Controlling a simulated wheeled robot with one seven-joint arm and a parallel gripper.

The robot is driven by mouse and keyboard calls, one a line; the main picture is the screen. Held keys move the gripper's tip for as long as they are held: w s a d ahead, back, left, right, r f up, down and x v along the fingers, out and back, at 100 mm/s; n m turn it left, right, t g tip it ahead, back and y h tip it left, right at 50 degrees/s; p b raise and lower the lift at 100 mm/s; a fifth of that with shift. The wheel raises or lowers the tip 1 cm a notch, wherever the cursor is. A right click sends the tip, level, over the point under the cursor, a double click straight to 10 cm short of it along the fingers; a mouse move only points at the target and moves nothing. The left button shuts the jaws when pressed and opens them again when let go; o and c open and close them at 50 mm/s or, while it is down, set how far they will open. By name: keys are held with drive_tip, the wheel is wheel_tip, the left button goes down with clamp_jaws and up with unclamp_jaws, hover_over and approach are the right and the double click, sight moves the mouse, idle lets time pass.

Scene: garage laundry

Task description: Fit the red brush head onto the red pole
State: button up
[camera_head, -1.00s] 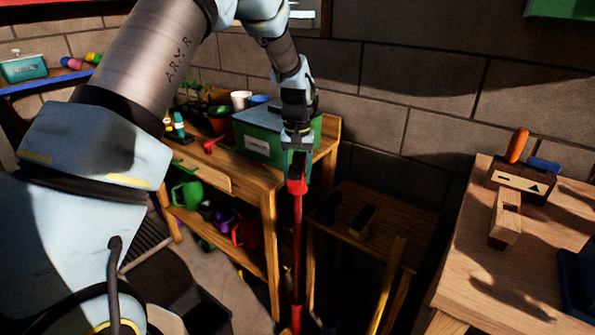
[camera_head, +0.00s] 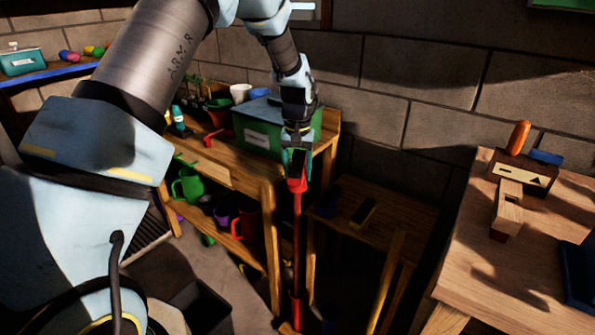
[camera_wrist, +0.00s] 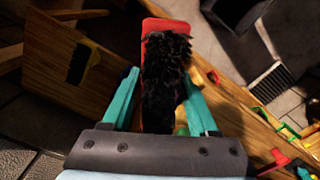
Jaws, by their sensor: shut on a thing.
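The wrist view hides the joint.
A green box (camera_head: 258,135) and mugs stand on the wooden workbench (camera_head: 225,172) to the left. Dark brushes, one with a yellow edge (camera_head: 363,213), lie on the low stand (camera_head: 390,222). A yellow pole (camera_head: 385,285) leans right of the red pole. A wooden table (camera_head: 500,285) is at the right.

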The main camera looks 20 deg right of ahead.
drive_tip(key=shift+f+b, duration=0.65)
drive_tip(key=shift+f, duration=0.75)
drive_tip(key=o, duration=1.5)
wheel_tip(320, 180, up, 11)
drive_tip(key=shift+f+b, duration=0.1)
drive_tip(key=shift+b, duration=1)
drive_tip(key=a+n, duration=0.2)
drive_tip(key=a, duration=1.8)
drive_tip(key=s+a+n, duration=0.1)
drive_tip(key=s+a, duration=0.4)
drive_tip(key=a, duration=0.3)
drive_tip(key=s+a+f+n+t, duration=0.1)
drive_tip(key=s+a+n, duration=0.1)
drive_tip(key=s+a, duration=0.4)
drive_tip(key=a, duration=0.2)
drive_tip(key=shift+a+f+t, duration=0.15)
drive_tip(key=shift+a+t, duration=0.15)
drive_tip(key=shift+a, duration=0.05)
